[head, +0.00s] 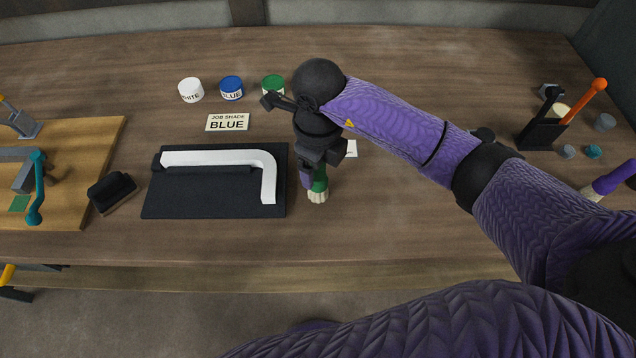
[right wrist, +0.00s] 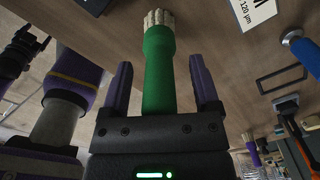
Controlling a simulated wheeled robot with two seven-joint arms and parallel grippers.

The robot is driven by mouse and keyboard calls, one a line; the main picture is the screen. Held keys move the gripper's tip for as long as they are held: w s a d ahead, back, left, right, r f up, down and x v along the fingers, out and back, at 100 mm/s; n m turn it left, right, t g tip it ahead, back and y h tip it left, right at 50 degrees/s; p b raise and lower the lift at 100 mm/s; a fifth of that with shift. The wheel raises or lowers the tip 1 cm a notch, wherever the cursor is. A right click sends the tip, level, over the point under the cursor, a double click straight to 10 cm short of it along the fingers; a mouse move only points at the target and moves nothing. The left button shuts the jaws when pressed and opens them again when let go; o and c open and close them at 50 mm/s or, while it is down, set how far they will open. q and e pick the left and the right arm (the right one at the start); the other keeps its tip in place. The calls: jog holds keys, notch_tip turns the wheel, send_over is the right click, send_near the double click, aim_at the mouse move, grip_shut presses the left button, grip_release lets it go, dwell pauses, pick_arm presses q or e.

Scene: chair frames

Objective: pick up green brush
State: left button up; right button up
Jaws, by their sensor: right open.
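The green brush (head: 318,188) stands or leans on the workbench right of the black mat, its pale bristles toward me; its upper part is hidden by my right gripper (head: 312,178). In the right wrist view the green handle (right wrist: 160,75) lies between the two purple fingers of the right gripper (right wrist: 160,82), with a gap visible on each side. The right gripper is open around the brush. The bristles (right wrist: 158,18) point away from the palm.
A black mat (head: 160,205) with a white bent chair piece (head: 215,158) lies just left. White (head: 191,90), blue (head: 231,88) and green (head: 273,86) pots stand behind. A black block brush (head: 113,190) is further left; a tool holder (head: 541,132) stands right.

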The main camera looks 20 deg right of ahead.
grip_shut()
dwell(0.3)
notch_tip(320, 180, up, 10)
jog(key=shift+r+p, duration=0.1)
jog(key=shift+p, duration=0.95)
